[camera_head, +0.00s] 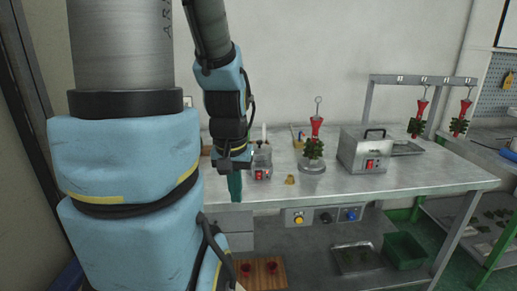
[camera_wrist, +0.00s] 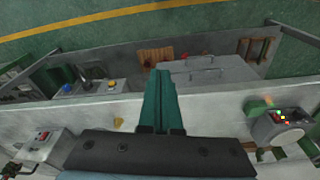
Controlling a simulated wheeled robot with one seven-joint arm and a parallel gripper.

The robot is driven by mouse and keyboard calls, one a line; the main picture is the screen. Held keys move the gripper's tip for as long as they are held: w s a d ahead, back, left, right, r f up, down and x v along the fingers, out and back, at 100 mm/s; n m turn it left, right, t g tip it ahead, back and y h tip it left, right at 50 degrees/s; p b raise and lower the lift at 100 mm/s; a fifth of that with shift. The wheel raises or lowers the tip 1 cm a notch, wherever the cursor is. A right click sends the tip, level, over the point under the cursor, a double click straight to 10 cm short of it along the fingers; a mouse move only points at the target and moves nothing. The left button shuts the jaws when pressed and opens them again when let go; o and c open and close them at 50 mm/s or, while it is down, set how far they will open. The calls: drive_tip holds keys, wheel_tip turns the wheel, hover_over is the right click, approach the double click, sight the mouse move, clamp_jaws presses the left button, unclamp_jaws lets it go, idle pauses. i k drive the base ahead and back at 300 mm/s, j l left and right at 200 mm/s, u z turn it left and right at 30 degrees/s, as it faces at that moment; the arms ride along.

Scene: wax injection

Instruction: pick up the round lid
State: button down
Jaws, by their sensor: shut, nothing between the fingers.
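No round lid can be made out with certainty in either view. A small round pot with a red switch (camera_head: 261,163) stands on the metal table. In the wrist view, an open round pot (camera_wrist: 262,133) with coloured bits inside sits at the right. My gripper (camera_head: 235,187) points down at the table's front edge, left of the pot. In the wrist view its teal fingers (camera_wrist: 163,103) are together with nothing between them, over the table edge. My arm hides the left part of the table.
A small brass piece (camera_head: 290,180) lies near the front edge. A red-and-green wax tree (camera_head: 314,145) stands on a round metal base. A metal box with a handle (camera_head: 363,150) and a hanging rack (camera_head: 424,79) are at the right. The front right tabletop is clear.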

sight(260, 148)
drive_tip(key=u, duration=0.45)
drive_tip(key=l+u, duration=0.2)
drive_tip(key=u, duration=0.25)
drive_tip(key=l+u, duration=0.2)
drive_tip(key=u, duration=0.25)
drive_tip(key=k+l+u, duration=0.1)
drive_tip(key=u, duration=0.3)
drive_tip(key=k+l+u, duration=0.1)
drive_tip(key=u, duration=0.35)
drive_tip(key=k+l+u, duration=0.3)
drive_tip(key=k+l, duration=0.25)
drive_tip(key=k+l+u, duration=0.25)
drive_tip(key=k+l, duration=0.25)
drive_tip(key=k, duration=0.15)
